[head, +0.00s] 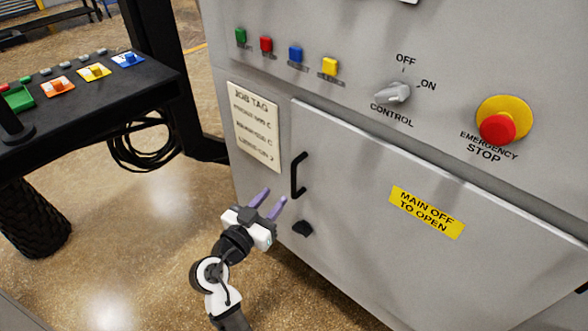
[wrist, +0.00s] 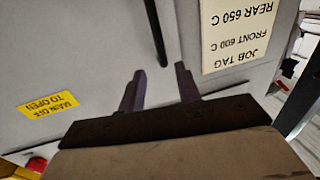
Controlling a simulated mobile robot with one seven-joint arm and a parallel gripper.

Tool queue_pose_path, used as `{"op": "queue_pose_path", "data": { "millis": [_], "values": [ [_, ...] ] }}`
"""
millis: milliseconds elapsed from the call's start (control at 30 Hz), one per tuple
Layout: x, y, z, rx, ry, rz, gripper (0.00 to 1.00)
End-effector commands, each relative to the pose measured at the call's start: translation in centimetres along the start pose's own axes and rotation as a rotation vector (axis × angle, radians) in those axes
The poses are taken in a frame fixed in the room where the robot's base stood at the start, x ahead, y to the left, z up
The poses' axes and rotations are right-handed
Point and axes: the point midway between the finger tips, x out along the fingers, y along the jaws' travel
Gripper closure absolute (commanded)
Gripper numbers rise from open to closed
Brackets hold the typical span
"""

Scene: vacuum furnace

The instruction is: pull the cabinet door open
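The grey cabinet door (head: 350,210) is closed flush in the front of the grey cabinet. Its black vertical handle (head: 297,176) is near the door's left edge, and a small black knob or latch (head: 303,229) sits below it. My gripper (head: 273,198) has two purple fingers, spread apart and empty, just left of and below the handle. In the wrist view the handle (wrist: 156,35) is beyond the open fingertips (wrist: 160,69), roughly in line with the space between them. The handle appears apart from both fingers.
A job tag (head: 254,126) is on the panel left of the door. Above are coloured buttons, a control knob (head: 392,92) and a red emergency stop (head: 497,128). A yellow label (head: 427,212) is on the door.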

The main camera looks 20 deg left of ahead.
Motion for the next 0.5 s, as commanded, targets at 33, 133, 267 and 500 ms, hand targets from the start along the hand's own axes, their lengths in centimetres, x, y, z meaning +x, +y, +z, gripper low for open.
{"op": "queue_pose_path", "data": {
  "millis": [33,133,267,500],
  "values": [
    [1.2,0.0,-0.4,-0.001,0.0,0.004,0.67],
    [3.4,0.0,-0.5,-0.001,0.0,0.002,0.67],
    [6.2,0.0,-0.5,0.0,0.0,0.001,0.67],
    [9.7,-0.1,-0.3,0.0,0.0,-0.001,0.67]
  ]
}}
